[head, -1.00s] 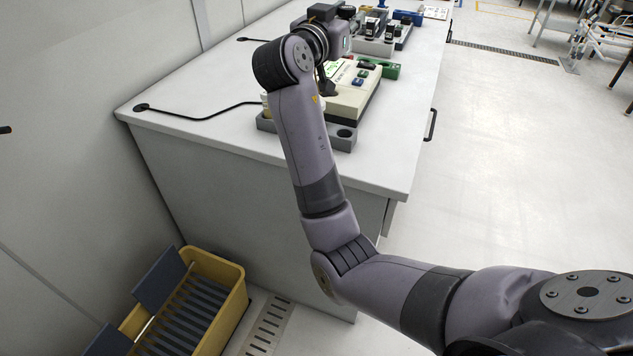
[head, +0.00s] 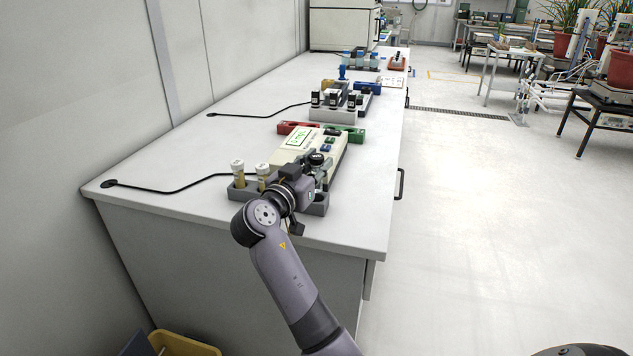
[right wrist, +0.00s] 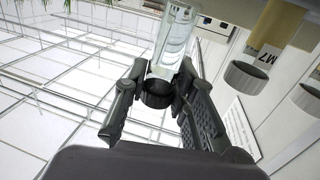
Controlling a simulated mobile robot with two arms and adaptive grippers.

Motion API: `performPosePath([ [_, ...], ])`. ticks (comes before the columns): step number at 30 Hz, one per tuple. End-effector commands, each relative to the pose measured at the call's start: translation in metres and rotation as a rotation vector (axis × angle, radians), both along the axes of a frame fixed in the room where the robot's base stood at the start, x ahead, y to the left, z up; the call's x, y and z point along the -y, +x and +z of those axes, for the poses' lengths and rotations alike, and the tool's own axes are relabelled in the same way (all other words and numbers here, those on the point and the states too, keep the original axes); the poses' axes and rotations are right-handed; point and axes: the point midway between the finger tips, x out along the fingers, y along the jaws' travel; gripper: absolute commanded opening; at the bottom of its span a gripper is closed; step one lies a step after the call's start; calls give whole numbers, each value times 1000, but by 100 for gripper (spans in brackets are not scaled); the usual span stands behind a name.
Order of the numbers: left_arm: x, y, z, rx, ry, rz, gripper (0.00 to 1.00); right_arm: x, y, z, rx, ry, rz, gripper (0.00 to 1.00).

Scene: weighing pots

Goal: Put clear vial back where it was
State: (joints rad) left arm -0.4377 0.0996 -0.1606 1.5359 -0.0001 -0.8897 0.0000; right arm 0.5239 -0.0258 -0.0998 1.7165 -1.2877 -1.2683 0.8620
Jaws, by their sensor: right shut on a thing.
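The clear vial (right wrist: 177,38) has a black cap (right wrist: 158,93) and shows between my right gripper's fingers (right wrist: 160,88) in the right wrist view. The fingers are shut on it near the cap. In the head view my right gripper (head: 318,172) is over the right part of the grey rack (head: 317,208) at the bench's near end, and the black cap (head: 316,158) shows above it. My wrist hides part of the rack, and I cannot tell whether the vial's bottom is in a hole. My left gripper is not in view.
Two tan vials (head: 238,174) with pale caps stand at the rack's left. The cream instrument (head: 312,147) is just behind the rack, with red (head: 290,127) and green (head: 346,133) blocks beyond. Black-capped vials (head: 333,98) stand farther back.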

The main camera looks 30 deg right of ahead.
Motion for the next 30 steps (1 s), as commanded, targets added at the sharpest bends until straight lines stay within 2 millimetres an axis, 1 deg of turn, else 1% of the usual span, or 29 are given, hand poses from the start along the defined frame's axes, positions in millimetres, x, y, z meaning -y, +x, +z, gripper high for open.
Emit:
performPosePath([
  [4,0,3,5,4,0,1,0,0,0,-25,-7,-2,1,0],
  [6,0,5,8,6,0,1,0,0,0,-34,-6,-2,1,0],
  [8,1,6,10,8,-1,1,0,0,0,-39,-3,-2,1,0],
  [12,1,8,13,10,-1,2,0,0,0,-41,-2,-1,1,0],
  [20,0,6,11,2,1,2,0,0,0,-42,-2,0,1,0],
  [25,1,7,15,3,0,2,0,0,0,-43,-1,0,1,0],
  [26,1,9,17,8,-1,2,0,0,0,-43,-2,0,1,25],
  [30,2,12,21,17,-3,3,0,0,0,-42,-2,0,1,34],
])
